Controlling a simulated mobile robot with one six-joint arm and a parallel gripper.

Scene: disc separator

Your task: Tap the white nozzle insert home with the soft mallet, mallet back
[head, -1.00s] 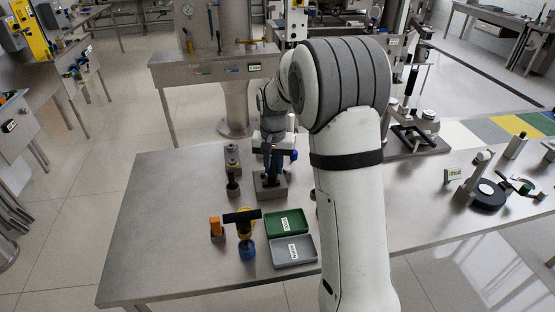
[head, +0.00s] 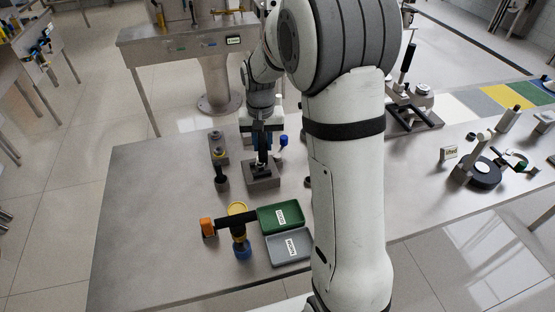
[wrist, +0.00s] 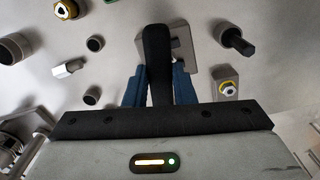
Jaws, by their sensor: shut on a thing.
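In the head view my gripper (head: 262,132) is right above a grey block (head: 262,180), which also shows in the wrist view (wrist: 196,50) behind the black piece. Whether they touch is unclear. I cannot make out the white nozzle insert in the block; the black piece covers part of it. A small white piece (wrist: 68,68) lies left of the block in the wrist view.
Nearer the head camera are a black T-shaped tool (head: 236,218), an orange piece (head: 207,228), a green tray (head: 281,217) and a grey tray (head: 290,247). The table's left part is clear.

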